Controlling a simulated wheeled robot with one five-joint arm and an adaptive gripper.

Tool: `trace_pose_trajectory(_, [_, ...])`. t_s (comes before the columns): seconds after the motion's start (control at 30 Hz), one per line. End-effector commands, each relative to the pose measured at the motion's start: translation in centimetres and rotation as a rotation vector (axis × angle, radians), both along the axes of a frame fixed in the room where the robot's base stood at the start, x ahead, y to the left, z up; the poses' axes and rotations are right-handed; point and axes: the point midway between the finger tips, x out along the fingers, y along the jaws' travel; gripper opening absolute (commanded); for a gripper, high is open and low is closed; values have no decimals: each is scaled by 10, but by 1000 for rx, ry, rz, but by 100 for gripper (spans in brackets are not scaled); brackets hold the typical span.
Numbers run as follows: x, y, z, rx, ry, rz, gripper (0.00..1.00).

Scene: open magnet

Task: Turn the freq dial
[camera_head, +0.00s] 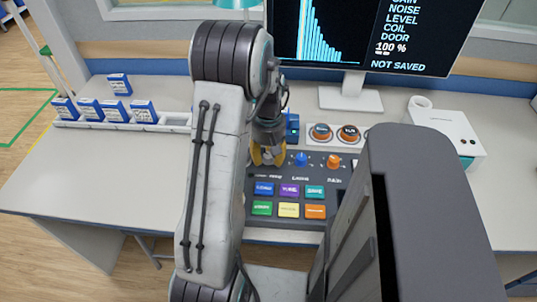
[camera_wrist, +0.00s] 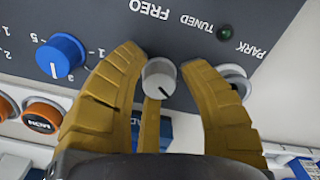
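The freq dial, a small silver-grey round knob (camera_wrist: 160,76), shows in the wrist view below the upside-down FREQ label on the dark panel. My gripper (camera_wrist: 165,68) has its yellow fingers around this knob, one close on the left, one close on the right and a narrow one below. Whether the fingertips touch the knob cannot be made out. In the head view my gripper (camera_head: 268,155) is low over the upper left of the control panel (camera_head: 258,225), and the knob is hidden behind it.
A blue dial (camera_wrist: 61,55) is left of my fingers in the wrist view; a grey knob (camera_wrist: 235,78) by PARK is close on the right. The monitor (camera_head: 365,35) reads NOT SAVED. An orange knob (camera_head: 333,161) and coloured buttons (camera_head: 289,191) share the panel.

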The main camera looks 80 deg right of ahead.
Motion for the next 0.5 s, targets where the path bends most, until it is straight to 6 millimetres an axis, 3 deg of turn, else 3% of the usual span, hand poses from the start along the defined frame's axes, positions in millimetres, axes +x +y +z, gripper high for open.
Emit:
trace_pose_trajectory(0.17, [0, -1, 1, -5, 0, 0, 54])
trace_pose_trajectory(0.5, [0, -3, 7, -9, 1, -1, 54])
